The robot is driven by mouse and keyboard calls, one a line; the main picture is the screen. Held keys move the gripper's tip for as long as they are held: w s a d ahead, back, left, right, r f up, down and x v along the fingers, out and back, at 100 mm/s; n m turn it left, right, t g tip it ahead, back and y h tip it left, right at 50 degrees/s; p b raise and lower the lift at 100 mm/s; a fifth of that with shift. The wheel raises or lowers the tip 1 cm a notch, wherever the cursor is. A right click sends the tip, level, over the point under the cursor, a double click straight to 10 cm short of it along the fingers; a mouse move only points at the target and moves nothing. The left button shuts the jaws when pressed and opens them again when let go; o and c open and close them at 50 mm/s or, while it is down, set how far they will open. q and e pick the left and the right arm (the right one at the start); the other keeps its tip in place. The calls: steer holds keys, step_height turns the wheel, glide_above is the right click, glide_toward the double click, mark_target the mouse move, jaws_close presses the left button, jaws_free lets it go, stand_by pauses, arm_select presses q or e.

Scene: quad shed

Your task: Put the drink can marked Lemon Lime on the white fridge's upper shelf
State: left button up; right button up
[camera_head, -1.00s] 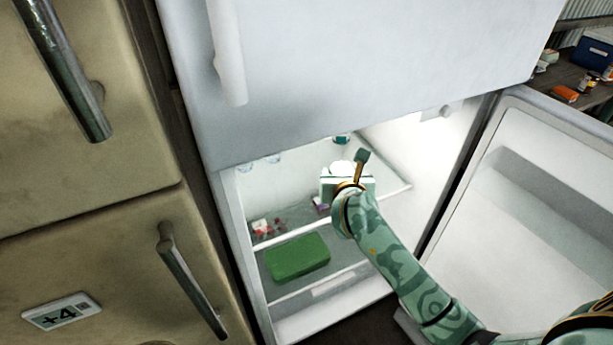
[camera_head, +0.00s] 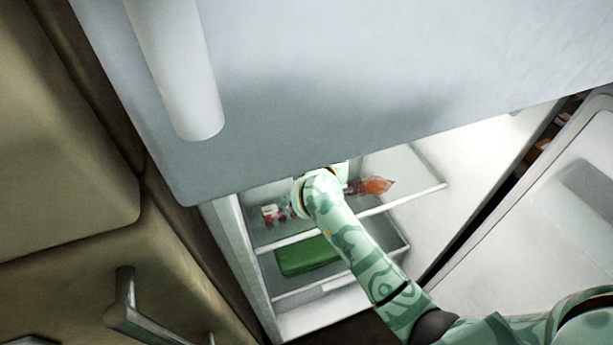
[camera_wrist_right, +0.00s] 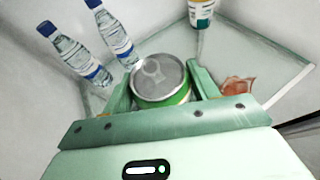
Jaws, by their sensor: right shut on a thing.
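The drink can (camera_wrist_right: 158,80), with a silver top and a green side, sits between the fingers of my right gripper (camera_wrist_right: 161,86), which is shut on it. Its label is not readable. The white fridge (camera_head: 350,80) has its lower compartment open. My right arm reaches inside over the upper shelf (camera_head: 410,168); the shelf's glass also shows in the right wrist view (camera_wrist_right: 262,62). In the head view my wrist and the fridge's upper door hide the can. I cannot tell whether the can touches the shelf. My left gripper is not in view.
Two water bottles (camera_wrist_right: 72,55) stand left of the can, and a white-and-yellow container (camera_wrist_right: 201,12) stands behind. An orange-red packet (camera_head: 375,186) lies to the right. Small red-and-white items (camera_head: 272,213) lie at the left. A green box (camera_head: 305,255) is lower down.

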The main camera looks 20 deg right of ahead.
steer(key=f, duration=0.1)
steer(key=a+f+b, duration=0.1)
steer(key=a+f, duration=0.1)
steer(key=shift+w+a+f, duration=0.15)
steer(key=shift+w+f, duration=0.15)
steer(key=shift+f, duration=0.1)
steer(key=shift+w+a+f+b, duration=0.1)
steer(key=shift+a+f+b, duration=0.2)
steer(key=shift+a+f, duration=0.1)
steer(key=f, duration=0.1)
steer(key=f+b, duration=0.2)
steer(key=f, duration=0.1)
steer(key=shift+a, duration=0.35)
steer(key=shift+r, duration=0.2)
steer(key=o, duration=1.2)
steer(key=shift+f, duration=0.15)
